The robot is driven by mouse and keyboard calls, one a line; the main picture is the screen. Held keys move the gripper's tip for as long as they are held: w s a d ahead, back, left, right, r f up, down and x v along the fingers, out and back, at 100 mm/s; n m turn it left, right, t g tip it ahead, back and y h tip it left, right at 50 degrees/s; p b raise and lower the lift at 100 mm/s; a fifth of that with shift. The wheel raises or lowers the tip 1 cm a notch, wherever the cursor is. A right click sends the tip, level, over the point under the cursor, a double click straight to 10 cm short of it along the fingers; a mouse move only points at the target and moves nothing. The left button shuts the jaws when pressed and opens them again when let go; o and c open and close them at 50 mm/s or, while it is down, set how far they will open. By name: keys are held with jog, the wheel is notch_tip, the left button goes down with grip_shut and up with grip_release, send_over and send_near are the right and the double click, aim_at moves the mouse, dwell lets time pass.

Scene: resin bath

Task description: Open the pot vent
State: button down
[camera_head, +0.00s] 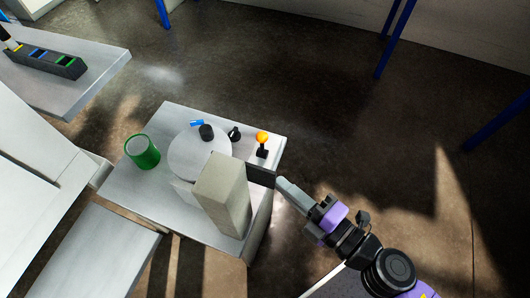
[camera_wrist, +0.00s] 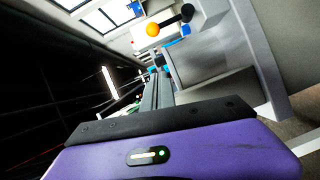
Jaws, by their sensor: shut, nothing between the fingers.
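The pot shows in the head view as a round grey lid (camera_head: 185,158) on a grey cabinet. A black knob (camera_head: 206,131) sits at its far edge, with a small blue piece (camera_head: 196,123) behind it. A black fitting (camera_head: 234,133) and an orange ball on a black stem (camera_head: 262,138) stand to the right. I cannot tell which part is the vent. My gripper (camera_head: 281,183) is shut and empty at the cabinet's right side, nearer than the orange ball. In the wrist view, the orange ball (camera_wrist: 153,29) lies beyond my shut fingers (camera_wrist: 158,82).
A tall beige block (camera_head: 222,193) stands close left of my gripper and hides part of the lid. A green cup (camera_head: 142,151) stands at the cabinet's left. A bench (camera_head: 100,75) with a dark slotted rack (camera_head: 42,61) is at upper left. Floor right of the cabinet is clear.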

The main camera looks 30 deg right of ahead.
jog(key=shift+w, duration=0.1)
dwell(0.3)
jog(key=p, duration=0.5)
send_over(263, 151)
jog(key=s+a, duration=0.2)
jog(key=s, duration=0.1)
jog(key=shift+f, duration=0.85)
jog(key=shift+s, duration=0.15)
jog(key=shift+r, duration=0.1)
